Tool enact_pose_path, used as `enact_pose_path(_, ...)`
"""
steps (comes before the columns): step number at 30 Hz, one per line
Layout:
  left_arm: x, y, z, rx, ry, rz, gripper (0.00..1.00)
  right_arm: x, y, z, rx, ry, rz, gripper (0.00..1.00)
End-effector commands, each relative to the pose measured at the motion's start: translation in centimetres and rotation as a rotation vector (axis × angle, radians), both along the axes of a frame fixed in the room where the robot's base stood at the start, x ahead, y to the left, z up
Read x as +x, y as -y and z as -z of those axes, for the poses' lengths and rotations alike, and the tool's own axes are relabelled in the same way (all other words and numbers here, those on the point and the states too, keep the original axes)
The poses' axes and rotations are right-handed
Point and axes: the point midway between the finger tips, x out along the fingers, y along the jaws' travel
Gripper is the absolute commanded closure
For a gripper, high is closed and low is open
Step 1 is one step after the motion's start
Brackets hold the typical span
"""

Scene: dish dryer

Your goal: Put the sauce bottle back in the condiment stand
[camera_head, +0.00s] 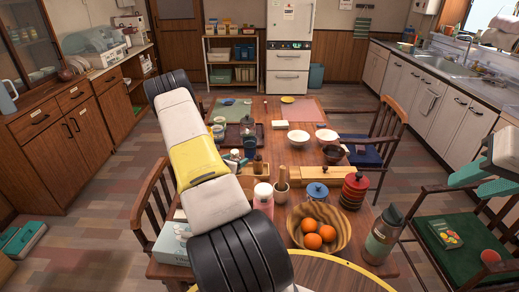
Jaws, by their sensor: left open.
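A low light-wood holder (322,182) stands across the middle of the table; it may be the condiment stand. A small brown bottle-like thing (258,166) stands at its left end; I cannot tell whether it is the sauce bottle. My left arm crosses the view and hides the table's left side. Teal and white parts beside it, seemingly my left gripper (235,157), show near the brown thing; its fingers are mostly hidden, and I see nothing held. My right gripper (478,181), with teal fingers, is at the right edge above the green chair, away from the table.
A pink bottle with a white cap (263,200), a wooden bowl with oranges (337,242), a red jar (354,190) and a dark flask (383,235) crowd the near table. White bowls (299,138) stand farther back. Chairs (385,130) flank the table.

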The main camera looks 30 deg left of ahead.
Motion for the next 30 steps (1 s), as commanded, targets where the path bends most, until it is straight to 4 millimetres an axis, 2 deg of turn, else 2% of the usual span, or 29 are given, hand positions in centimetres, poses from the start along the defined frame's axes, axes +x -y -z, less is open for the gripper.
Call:
enact_pose_path(6, -4.6, 0.5, -1.9, 0.001, -0.001, -0.002, 0.30, 0.0, 0.0, 0.0, 0.000, 0.000, 0.000, 0.64)
enact_pose_path(12, -7.5, 0.9, -3.2, 0.000, -0.001, -0.001, 0.30, 0.0, 0.0, 0.0, 0.000, 0.000, 0.000, 0.64)
enact_pose_path(17, -8.2, 1.4, -4.1, 0.007, 0.003, 0.016, 0.30, 0.0, 0.0, 0.0, 0.000, 0.000, 0.000, 0.64)
enact_pose_path(20, -6.7, 3.5, -6.6, 0.044, 0.022, 0.107, 0.30, 0.0, 0.0, 0.0, 0.000, 0.000, 0.000, 0.64)
enact_pose_path(23, -4.2, 8.4, -11.5, 0.124, 0.052, 0.302, 0.30, 0.0, 0.0, 0.0, 0.000, 0.000, 0.000, 0.64)
enact_pose_path(26, -2.5, 15.7, -17.7, 0.252, 0.090, 0.575, 0.30, 0.0, 0.0, 0.0, 0.000, 0.000, 0.000, 0.64)
enact_pose_path(27, -2.5, 19.0, -20.1, 0.312, 0.104, 0.694, 0.30, 0.0, 0.0, 0.0, 0.000, 0.000, 0.000, 0.64)
enact_pose_path(30, -4.0, 26.5, -25.0, 0.477, 0.132, 0.975, 0.30, 0.0, 0.0, 0.0, 0.000, 0.000, 0.000, 0.64)
